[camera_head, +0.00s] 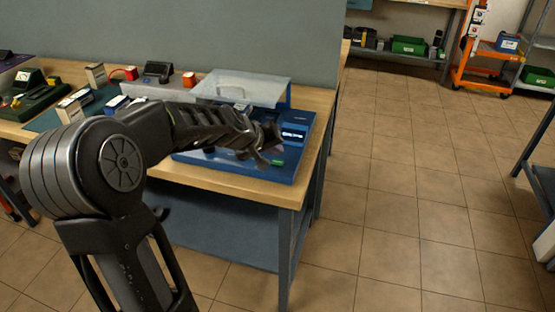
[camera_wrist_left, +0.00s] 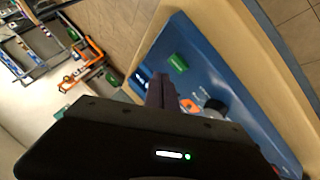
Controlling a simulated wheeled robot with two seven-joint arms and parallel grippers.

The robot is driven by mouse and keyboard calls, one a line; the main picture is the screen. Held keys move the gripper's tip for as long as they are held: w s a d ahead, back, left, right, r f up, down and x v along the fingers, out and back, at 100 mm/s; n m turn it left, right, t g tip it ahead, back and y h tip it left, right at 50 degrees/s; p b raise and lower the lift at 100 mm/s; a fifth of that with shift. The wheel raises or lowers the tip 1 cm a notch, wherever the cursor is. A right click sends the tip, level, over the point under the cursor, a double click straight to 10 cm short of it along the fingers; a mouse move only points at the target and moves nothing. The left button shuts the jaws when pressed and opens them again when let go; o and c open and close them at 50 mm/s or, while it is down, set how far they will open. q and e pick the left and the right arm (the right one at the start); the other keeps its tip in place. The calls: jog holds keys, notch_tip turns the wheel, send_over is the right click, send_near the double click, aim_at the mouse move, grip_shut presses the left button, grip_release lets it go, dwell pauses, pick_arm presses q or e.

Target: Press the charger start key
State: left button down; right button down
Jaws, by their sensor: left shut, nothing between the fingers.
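The charger is a blue unit (camera_head: 305,158) at the right end of the wooden bench, with a lit display (camera_head: 293,134) and a clear lid (camera_head: 245,87) raised behind. A small green key (camera_head: 278,162) lies low on its front; it also shows in the left wrist view (camera_wrist_left: 178,62). My left arm reaches across the charger from the left and hides much of it. My left gripper (camera_head: 268,150) is shut and empty, close to the green key; in the wrist view its fingers (camera_wrist_left: 164,92) appear beside the key. I cannot tell whether they touch. My right gripper is not in view.
An orange patch (camera_wrist_left: 190,105) and a black knob (camera_wrist_left: 216,106) are on the charger panel. Boxes and devices crowd the bench (camera_head: 225,180) to the left. A grey partition (camera_head: 240,40) stands behind. Tiled floor (camera_head: 400,180) is clear to the right.

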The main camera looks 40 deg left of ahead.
aim_at(275, 164)
pick_arm(q)
notch_tip(275, 164, up, 4)
jog(key=p, duration=0.2)
jog(key=shift+p, duration=0.4)
jog(key=shift+s, duration=0.1)
dwell(0.5)
